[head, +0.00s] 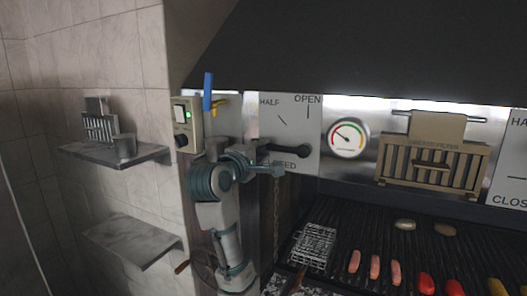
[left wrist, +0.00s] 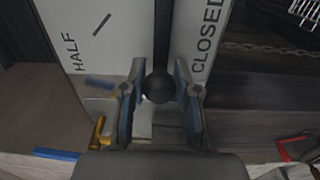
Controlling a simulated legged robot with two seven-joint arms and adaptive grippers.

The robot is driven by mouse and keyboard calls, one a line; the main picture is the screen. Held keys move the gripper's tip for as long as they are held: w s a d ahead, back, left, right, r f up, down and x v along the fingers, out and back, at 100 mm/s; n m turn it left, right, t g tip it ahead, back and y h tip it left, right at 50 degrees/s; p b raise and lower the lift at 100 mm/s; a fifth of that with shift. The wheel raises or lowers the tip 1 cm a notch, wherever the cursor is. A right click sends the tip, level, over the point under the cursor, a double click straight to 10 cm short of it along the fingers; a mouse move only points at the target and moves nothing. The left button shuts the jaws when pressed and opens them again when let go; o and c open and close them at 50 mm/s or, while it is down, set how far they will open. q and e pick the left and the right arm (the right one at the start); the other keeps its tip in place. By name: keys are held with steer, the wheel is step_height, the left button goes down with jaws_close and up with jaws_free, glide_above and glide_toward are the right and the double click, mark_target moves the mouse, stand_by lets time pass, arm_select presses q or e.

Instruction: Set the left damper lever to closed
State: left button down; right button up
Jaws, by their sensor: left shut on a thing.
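The left damper lever (head: 288,148) is a dark bar on a pale plate (head: 303,128) marked HALF, OPEN and CLOSED. It lies roughly level, pointing left from its pivot, just above the partly hidden CLOSED label. My left gripper (head: 268,161) is at the lever's left end. In the left wrist view, the lever's round black knob (left wrist: 158,86) sits between the two fingers of my left gripper (left wrist: 160,95), which is shut on it. The bar runs up between the HALF and CLOSED labels there. My right gripper is not in view.
A round gauge (head: 347,138) and a tan grease filter (head: 432,160) are right of the plate. A control box (head: 187,122) with a green light is to the left. A chain (head: 276,215) hangs below. Sausages (head: 375,267) and a wire basket (head: 313,246) lie on the grill.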

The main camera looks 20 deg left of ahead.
arm_select(q)
steer(key=c, duration=0.9)
jaws_free()
steer(key=shift+f, duration=0.35)
steer(key=shift+c, duration=0.2)
steer(key=shift+o, duration=0.6)
steer(key=shift+s+a+r, duration=0.1)
steer(key=shift+a, duration=0.1)
steer(key=s, duration=1.1)
steer(key=shift+s+a, duration=0.2)
steer(key=shift+s, duration=0.2)
